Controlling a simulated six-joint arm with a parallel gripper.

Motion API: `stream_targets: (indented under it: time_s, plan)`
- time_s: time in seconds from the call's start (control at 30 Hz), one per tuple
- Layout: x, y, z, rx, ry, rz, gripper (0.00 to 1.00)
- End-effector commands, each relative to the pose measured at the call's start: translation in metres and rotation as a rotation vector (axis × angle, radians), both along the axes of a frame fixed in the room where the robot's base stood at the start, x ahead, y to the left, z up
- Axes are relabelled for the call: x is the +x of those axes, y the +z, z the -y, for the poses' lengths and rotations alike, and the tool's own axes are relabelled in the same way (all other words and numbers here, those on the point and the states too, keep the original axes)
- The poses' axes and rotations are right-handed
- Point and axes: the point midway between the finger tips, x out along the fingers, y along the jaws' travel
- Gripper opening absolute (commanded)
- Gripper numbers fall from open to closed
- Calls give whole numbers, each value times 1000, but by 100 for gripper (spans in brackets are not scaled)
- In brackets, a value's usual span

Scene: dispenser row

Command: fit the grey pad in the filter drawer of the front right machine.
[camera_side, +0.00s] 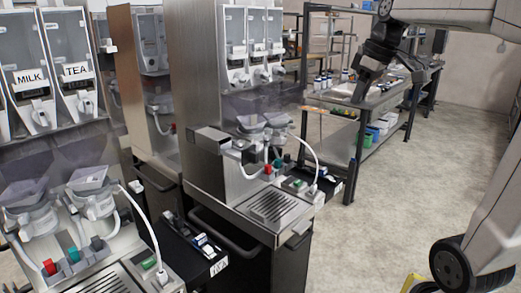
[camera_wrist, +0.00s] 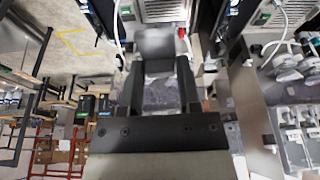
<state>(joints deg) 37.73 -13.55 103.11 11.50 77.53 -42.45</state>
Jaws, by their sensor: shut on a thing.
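My gripper (camera_wrist: 158,75) is shut on the grey pad (camera_wrist: 155,46), which sits between its fingertips in the wrist view. In the side view my gripper (camera_side: 362,92) hangs at the upper right, apart from the machines, over the workbench in the picture; the pad is not clear there. A tall steel dispenser machine (camera_side: 205,90) stands mid-picture. A steel box like a drawer (camera_side: 211,139) juts from its front, left of the mixing cups. I cannot tell whether it is the filter drawer, and its inside is hidden.
A nearer machine labelled MILK and TEA (camera_side: 60,75) stands at the left. White hoses (camera_side: 312,150) and coloured valves stand out over the drip tray (camera_side: 272,207). A laden workbench (camera_side: 385,120) is behind. The floor (camera_side: 400,200) at the right is mostly clear.

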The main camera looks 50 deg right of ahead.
Motion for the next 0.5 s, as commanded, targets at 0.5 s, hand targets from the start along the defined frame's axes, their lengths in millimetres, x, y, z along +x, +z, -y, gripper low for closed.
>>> stream_targets:
  time_s: [0.5]
  plan:
    - [71, 32, -17, 2, -7, -16, 0]
